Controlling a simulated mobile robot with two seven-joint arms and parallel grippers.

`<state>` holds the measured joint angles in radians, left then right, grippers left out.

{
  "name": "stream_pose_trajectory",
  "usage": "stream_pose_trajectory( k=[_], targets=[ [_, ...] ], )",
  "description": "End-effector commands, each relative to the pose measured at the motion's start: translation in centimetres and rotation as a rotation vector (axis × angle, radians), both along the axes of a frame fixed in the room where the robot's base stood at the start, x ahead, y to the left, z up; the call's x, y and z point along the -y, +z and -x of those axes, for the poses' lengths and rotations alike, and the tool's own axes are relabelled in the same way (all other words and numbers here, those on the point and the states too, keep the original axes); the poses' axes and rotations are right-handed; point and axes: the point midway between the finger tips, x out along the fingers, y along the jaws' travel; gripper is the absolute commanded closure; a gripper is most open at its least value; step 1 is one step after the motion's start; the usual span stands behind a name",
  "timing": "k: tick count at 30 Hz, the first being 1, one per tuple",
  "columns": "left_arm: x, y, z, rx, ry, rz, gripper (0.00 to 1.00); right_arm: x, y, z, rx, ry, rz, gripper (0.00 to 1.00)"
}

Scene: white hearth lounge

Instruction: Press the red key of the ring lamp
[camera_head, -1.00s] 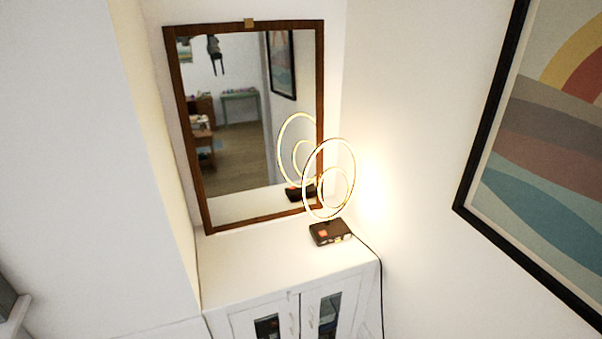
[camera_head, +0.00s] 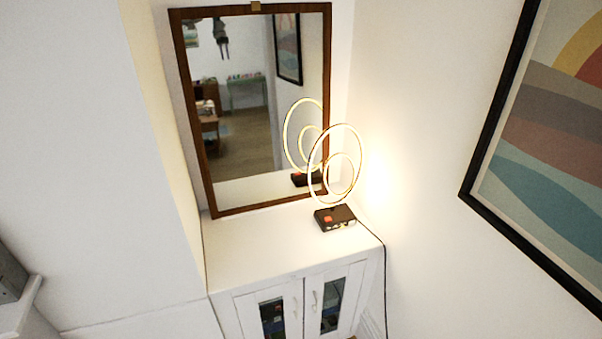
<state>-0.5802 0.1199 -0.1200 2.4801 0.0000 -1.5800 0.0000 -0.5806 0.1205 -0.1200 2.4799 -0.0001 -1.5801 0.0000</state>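The ring lamp (camera_head: 334,218) stands on top of a white cabinet, near its back right corner. It has a dark box base and two upright glowing rings, a larger one (camera_head: 309,180) and a smaller one inside it. The red key (camera_head: 327,218) shows as an orange-red patch on the left part of the base. Paler keys or knobs sit along the base's front edge, too small to tell apart. The lamp is lit. Neither of my grippers is in view.
The white cabinet (camera_head: 250,255) has a clear top left of the lamp and two glass-paned doors. A brown-framed mirror (camera_head: 240,150) stands behind it and reflects the lamp. A black cable (camera_head: 385,270) runs down its right side. A framed picture (camera_head: 550,150) hangs on the right wall.

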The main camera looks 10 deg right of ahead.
Motion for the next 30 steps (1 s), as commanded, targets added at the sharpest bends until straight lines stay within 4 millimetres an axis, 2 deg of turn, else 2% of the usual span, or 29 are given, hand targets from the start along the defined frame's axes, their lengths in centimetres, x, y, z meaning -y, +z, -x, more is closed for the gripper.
stream_pose_trajectory(
  k=[1,8,30],
  targets=[
    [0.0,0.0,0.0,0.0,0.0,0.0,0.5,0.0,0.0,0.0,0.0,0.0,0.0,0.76],
    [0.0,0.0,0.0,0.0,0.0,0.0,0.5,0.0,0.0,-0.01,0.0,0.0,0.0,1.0],
    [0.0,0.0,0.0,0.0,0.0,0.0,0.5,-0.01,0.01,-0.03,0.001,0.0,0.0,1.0]
  ],
)
